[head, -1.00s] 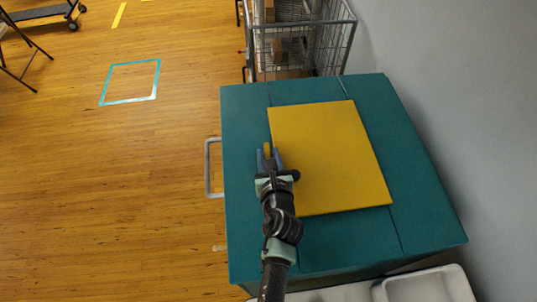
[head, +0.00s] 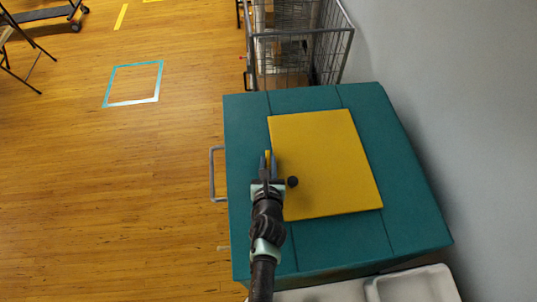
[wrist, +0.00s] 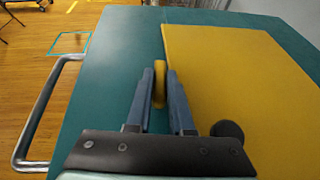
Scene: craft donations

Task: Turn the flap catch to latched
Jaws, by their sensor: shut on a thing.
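The yellow flap (head: 325,165) lies closed flat on top of the teal bin (head: 330,240). The small yellow catch (wrist: 159,84) is at the flap's left edge and lies roughly along that edge. My gripper (head: 268,160) is over this edge, its two blue-grey fingers shut on the catch from both sides. In the wrist view, the gripper (wrist: 160,90) hides part of the catch's near end and its pivot. A round black knob (head: 292,182) is on the flap just right of my gripper.
A grey handle (head: 214,175) sticks out from the bin's left side. A wire cart (head: 300,45) stands behind the bin. White trays (head: 405,287) are at the near side, and a grey wall (head: 440,100) is close on the right. The wooden floor to the left is mostly clear.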

